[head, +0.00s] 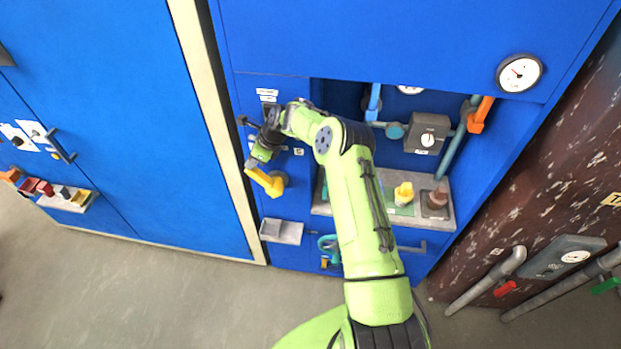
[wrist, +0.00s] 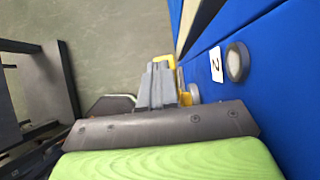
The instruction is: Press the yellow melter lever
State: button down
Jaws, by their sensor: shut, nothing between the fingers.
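The yellow melter lever (head: 266,182) sticks out from the blue front panel, below the forearm end of my arm in the head view. My gripper (head: 252,163) is just above the lever's outer left end. The two are very close, and I cannot tell whether they touch. In the wrist view the grey fingers (wrist: 157,88) are together with nothing between them. Parts of the yellow lever (wrist: 168,62) show beyond and beside them, and the fingers hide the rest.
A grey tray (head: 281,232) is on the panel below the lever. To the right, a shelf (head: 447,212) holds a yellow part (head: 404,193) and a brown part (head: 438,197). A label "2" (wrist: 215,64) and a round button (wrist: 237,62) are on the panel beside my gripper.

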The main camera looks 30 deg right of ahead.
jog(key=shift+r, duration=0.3)
jog(key=shift+s+d+r+b, duration=0.3)
jog(key=shift+s+d+r, duration=0.15)
jog(key=shift+d, duration=0.15)
jog(key=shift+s+d+r+b, duration=0.25)
jog(key=shift+s+d+r, duration=0.15)
jog(key=shift+d, duration=0.15)
jog(key=s+d+b, duration=0.1)
jog(key=s+d, duration=0.5)
jog(key=d, duration=0.2)
jog(key=shift+s+d, duration=0.2)
jog(key=shift+d, duration=0.15)
jog(key=shift+r, duration=0.1)
